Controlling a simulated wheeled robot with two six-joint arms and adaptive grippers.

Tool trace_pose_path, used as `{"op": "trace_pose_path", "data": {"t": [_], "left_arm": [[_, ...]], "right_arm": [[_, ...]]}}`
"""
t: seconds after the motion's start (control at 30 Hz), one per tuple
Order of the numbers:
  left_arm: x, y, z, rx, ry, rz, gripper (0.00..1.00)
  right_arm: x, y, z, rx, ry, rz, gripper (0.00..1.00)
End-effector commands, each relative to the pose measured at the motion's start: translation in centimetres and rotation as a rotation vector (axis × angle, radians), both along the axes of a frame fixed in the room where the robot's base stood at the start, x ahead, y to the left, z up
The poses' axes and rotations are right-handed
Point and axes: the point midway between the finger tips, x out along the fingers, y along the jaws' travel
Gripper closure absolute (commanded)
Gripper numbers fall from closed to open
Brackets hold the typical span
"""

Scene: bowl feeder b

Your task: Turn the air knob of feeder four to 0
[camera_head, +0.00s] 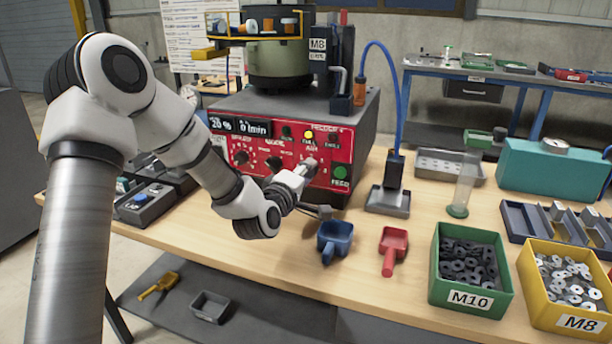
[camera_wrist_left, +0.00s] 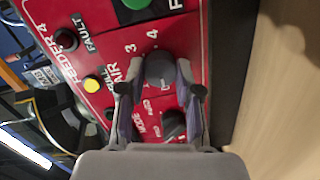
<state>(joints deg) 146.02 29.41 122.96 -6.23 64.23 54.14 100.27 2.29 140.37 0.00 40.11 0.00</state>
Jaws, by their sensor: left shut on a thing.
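The feeder's red control panel (camera_head: 262,142) is at the centre of the head view and is labelled FEEDER 4 in the left wrist view (camera_wrist_left: 82,28). My left gripper (camera_head: 308,166) is at the panel's right part. In the left wrist view its two fingers stand on either side of the dark round air knob (camera_wrist_left: 159,68), closed on it. The label AIR and the numbers 3 and 4 show beside the knob. Its pointer is not clear. The panel displays (camera_head: 238,126) seem to read 20 % and 0 l/min. My right gripper is out of view.
The mode knob (camera_wrist_left: 173,122) is close to the left fingers. A green feed button (camera_head: 341,172) and a lit yellow lamp (camera_head: 309,134) are also near. A blue scoop (camera_head: 335,236), a red scoop (camera_head: 393,241) and a green M10 bin (camera_head: 470,297) stand on the table.

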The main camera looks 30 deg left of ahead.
Motion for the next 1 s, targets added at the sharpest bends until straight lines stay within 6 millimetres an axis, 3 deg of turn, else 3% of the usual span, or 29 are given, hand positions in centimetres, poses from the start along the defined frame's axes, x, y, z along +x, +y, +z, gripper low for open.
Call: {"op": "trace_pose_path", "data": {"t": [0.3, 0.33, 0.4, 0.73, 1.0], "left_arm": [[0.0, 0.0, 0.0, -0.003, 0.000, 0.000, 1.00], [0.0, 0.0, 0.0, -0.003, 0.000, 0.000, 0.59], [0.0, 0.0, 0.0, -0.003, 0.000, 0.000, 0.41], [-0.4, 0.0, 0.0, -0.002, 0.001, 0.000, 0.41], [-5.2, -0.8, 0.3, -0.007, 0.001, 0.001, 0.41]], "right_arm": [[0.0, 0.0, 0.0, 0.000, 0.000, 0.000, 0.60], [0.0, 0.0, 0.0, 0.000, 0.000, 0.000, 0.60], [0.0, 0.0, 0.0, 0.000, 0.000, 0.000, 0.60], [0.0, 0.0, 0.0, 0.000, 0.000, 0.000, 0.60], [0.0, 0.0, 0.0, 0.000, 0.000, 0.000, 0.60]]}}
